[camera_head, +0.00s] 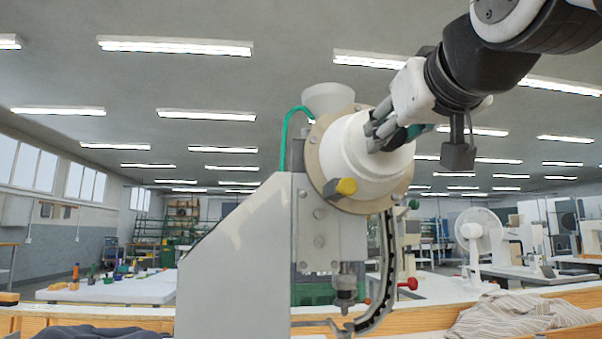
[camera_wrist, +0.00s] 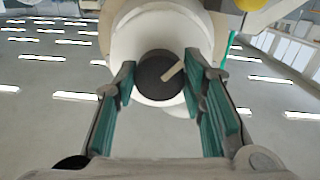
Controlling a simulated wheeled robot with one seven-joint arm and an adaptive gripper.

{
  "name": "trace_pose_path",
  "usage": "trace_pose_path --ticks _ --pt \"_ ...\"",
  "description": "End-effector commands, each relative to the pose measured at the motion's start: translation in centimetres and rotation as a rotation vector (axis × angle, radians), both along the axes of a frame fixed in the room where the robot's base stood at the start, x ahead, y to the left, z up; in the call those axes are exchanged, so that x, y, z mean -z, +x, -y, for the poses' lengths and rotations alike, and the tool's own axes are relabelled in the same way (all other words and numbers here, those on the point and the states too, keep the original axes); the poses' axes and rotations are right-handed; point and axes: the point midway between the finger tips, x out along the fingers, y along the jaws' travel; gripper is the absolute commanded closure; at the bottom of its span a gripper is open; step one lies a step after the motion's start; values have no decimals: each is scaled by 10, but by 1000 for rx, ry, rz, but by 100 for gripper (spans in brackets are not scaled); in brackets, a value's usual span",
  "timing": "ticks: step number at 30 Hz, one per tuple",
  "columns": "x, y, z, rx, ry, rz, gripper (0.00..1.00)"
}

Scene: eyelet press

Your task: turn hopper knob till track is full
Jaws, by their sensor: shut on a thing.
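The white hopper drum (camera_head: 350,150) is mounted on the upper front of the grey press (camera_head: 235,265). In the wrist view the drum (camera_wrist: 197,27) fills the top centre, with the dark round knob (camera_wrist: 152,78) at its middle; a pale line on the knob is tilted. My gripper (camera_head: 382,130) reaches the drum face from the upper right. Its teal-padded fingers (camera_wrist: 160,76) are shut on the knob from both sides.
A yellow knob (camera_head: 346,187) sticks out low on the drum's backing plate. A white funnel (camera_head: 327,98) and green tube (camera_head: 287,130) are above. A red-knobbed lever (camera_head: 408,284) is right of the track. Striped cloth (camera_head: 520,315) lies at the lower right.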

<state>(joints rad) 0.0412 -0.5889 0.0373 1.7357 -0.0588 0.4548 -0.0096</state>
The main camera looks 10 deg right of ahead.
Motion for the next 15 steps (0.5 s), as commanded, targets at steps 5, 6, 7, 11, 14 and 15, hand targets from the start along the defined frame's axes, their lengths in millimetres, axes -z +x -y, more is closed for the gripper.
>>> trace_pose_path --ticks 5,6,7,11,14,15 --pt "3 1 0 1 118 -7 90" --pt "3 1 0 1 139 -7 90" --pt "3 1 0 2 153 -8 90" --pt "3 1 0 0 207 -8 90" --pt "3 1 -1 0 234 -8 90" --pt "3 1 -1 1 241 -9 90"
